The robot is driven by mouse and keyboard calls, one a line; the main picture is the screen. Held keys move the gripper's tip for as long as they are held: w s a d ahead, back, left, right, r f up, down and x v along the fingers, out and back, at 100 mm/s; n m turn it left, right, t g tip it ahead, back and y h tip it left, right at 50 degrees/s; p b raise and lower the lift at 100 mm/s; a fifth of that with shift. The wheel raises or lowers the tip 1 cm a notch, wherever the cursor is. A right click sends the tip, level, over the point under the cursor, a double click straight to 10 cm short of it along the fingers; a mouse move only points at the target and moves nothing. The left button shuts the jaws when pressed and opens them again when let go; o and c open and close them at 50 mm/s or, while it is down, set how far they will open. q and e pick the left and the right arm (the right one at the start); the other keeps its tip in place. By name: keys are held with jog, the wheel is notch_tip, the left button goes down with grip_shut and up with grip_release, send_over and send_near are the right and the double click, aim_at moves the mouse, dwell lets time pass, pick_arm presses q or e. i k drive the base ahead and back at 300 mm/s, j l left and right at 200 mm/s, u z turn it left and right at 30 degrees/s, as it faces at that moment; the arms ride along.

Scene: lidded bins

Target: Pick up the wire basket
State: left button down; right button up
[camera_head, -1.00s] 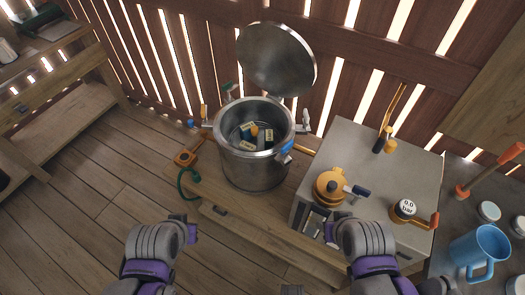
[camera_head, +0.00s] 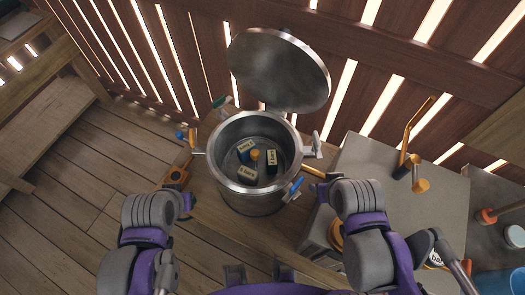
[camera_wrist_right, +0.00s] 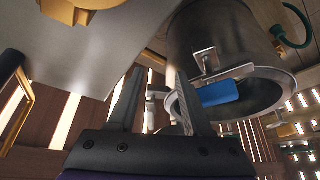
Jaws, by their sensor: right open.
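The open steel pot (camera_head: 252,197) stands on a wooden bench, its round lid (camera_head: 280,70) tilted up behind it. Several labelled packs (camera_head: 270,160) and a small orange knob (camera_head: 255,155) show inside. I cannot clearly make out a wire basket; any wires in the pot are too fine to tell. My left gripper (camera_head: 188,205) is left of the pot, below its rim in the picture, and its jaw opening is not clear. My right gripper (camera_head: 326,190) is right of the pot. In the right wrist view it (camera_wrist_right: 157,72) is open and empty, beside the pot (camera_wrist_right: 228,45).
A blue-handled latch (camera_head: 294,187) sticks out at the pot's right front. A grey-topped cabinet (camera_head: 437,200) with orange fittings stands close on the right. A slatted wooden wall (camera_head: 180,60) is behind. Open floor (camera_head: 90,190) lies to the left.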

aim_at(256, 161)
jog(key=k+j+z, duration=0.4)
jog(key=k+j, duration=0.2)
jog(key=k, duration=0.15)
jog(key=i+l, duration=0.1)
jog(key=i, duration=0.4)
